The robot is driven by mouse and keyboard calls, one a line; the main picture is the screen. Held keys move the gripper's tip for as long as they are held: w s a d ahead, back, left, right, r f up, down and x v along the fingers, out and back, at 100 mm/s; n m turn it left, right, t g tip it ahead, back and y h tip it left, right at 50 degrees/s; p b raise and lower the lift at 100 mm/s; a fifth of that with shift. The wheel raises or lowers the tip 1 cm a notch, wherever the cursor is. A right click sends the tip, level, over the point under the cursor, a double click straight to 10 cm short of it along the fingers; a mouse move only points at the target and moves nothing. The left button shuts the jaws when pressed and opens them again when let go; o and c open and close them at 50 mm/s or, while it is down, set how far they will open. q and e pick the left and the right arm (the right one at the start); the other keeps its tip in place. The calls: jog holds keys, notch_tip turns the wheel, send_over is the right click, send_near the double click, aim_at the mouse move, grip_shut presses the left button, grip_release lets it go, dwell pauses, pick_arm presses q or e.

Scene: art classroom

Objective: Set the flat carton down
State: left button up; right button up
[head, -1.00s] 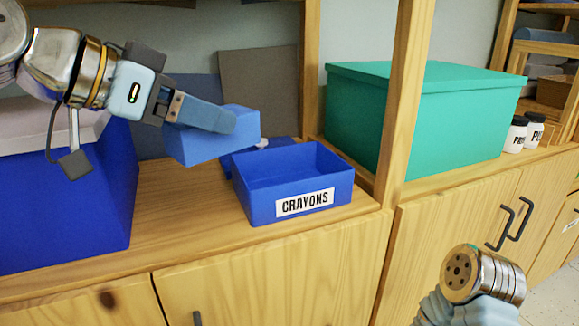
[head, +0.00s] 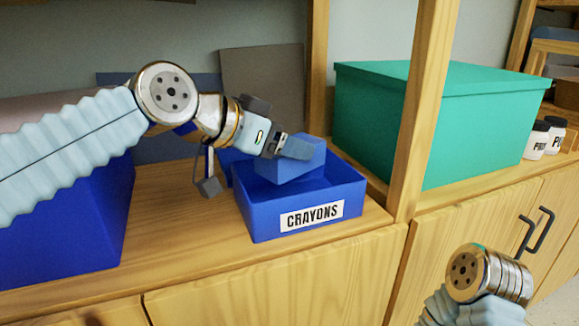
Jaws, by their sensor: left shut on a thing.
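The flat carton (head: 306,160) is a light blue block in the head view. My left gripper (head: 292,147) is shut on it and holds it tilted, over the open blue box labelled CRAYONS (head: 350,192). The carton's lower part overlaps the inside of that box. I cannot tell whether it touches the floor or walls of the box. The gripper covers part of the carton's top and left side. My right gripper is out of the picture; only part of that arm shows at the lower right.
The CRAYONS box stands on a wooden cabinet top (head: 190,240) near its front edge. A large blue box (head: 95,235) is at left. A wooden post (head: 425,120) stands right of the box, with a large green box (head: 375,125) and white jars (head: 537,140) beyond.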

aim_at(290, 169)
pick_arm(q)
jog(key=f, duration=0.3)
jog(key=w+d+f, duration=0.1)
jog(key=shift+f, duration=0.35)
jog(key=shift+f+b, duration=0.6)
jog(key=shift+b, duration=0.3)
jog(key=o, duration=1.1)
jog(key=shift+o, duration=0.2)
jog(key=shift+r, duration=0.1)
jog(key=shift+r+p, duration=0.25)
jog(key=shift+p, duration=0.15)
jog(key=shift+r+p, duration=0.65)
jog(key=v, duration=1.1)
jog(key=shift+s+a+f+b, duration=0.2)
jog(key=shift+s+a+b, duration=0.1)
jog(key=shift+a+b, duration=0.15)
